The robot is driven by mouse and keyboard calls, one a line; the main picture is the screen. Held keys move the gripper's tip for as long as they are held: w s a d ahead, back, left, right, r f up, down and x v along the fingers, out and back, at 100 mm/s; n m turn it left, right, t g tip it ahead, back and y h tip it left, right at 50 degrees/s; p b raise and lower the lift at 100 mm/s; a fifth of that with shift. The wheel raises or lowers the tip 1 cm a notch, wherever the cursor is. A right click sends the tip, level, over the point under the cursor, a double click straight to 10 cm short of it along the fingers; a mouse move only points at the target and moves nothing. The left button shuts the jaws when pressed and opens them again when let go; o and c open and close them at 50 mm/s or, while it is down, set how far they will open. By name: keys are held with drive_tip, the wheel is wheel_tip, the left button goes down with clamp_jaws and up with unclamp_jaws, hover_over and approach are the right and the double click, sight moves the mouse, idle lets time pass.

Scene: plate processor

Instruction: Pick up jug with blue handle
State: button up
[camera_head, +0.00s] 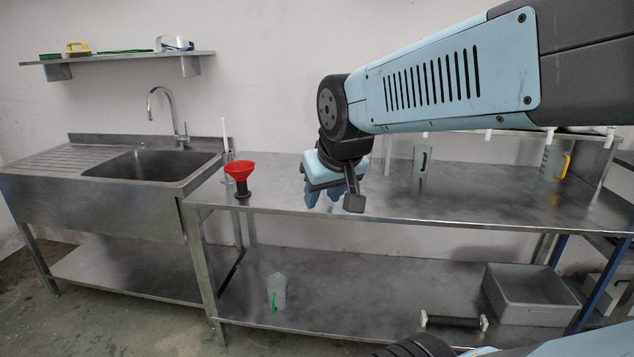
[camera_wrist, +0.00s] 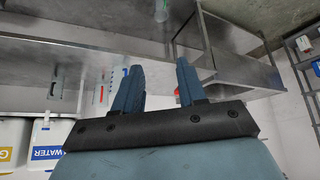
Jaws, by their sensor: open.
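A grey, see-through jug (camera_head: 419,160) with a dark handle stands upright on the table, right of my gripper. I cannot tell whether that handle is blue. A jug with a yellow handle (camera_head: 548,161) stands farther right. A jug with a green handle (camera_head: 279,289) is on the lower shelf. No handle shows as clearly blue. My gripper (camera_head: 324,195) is open and empty, pointing down above the table, apart from the jugs. In the wrist view its two blue fingers (camera_wrist: 160,68) stand apart with nothing between them.
A sink (camera_head: 150,165) is at left. A grey bin (camera_head: 530,290) and a black-handled bar (camera_head: 453,321) are on the lower shelf. The tabletop (camera_head: 480,195) between the two upper jugs is clear.

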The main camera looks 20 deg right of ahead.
drive_tip(key=w+d+f+t, duration=0.1)
drive_tip(key=w+d+f, duration=0.2)
drive_tip(key=w, duration=0.4)
drive_tip(key=w+d+f+t+h, duration=0.1)
drive_tip(key=w+d+f+t, duration=0.15)
drive_tip(key=w, duration=0.45)
drive_tip(key=w+d+f+t, duration=0.1)
drive_tip(key=w+d+f, duration=0.3)
drive_tip(key=w, duration=0.4)
drive_tip(key=w+d+f+m+t+h, duration=0.1)
drive_tip(key=w+d+f+t, duration=0.2)
drive_tip(key=d+f, duration=0.25)
drive_tip(key=w+d+f+m+t, duration=0.1)
drive_tip(key=w+d+f+t, duration=0.1)
drive_tip(key=d+f+t, duration=0.4)
drive_tip(key=shift+w+d+f+n+g, duration=0.1)
drive_tip(key=shift+w+d+f+g, duration=0.25)
drive_tip(key=shift+w, duration=1.95)
drive_tip(key=shift+w+d+f+n+g, duration=0.15)
drive_tip(key=shift+w+g, duration=0.25)
drive_tip(key=shift+w, duration=1.85)
drive_tip(key=shift+w+d+f+n+g, duration=0.1)
drive_tip(key=shift+w+d+g, duration=0.25)
drive_tip(key=shift+w, duration=1.95)
drive_tip(key=shift+c, duration=0.5)
clamp_jaws()
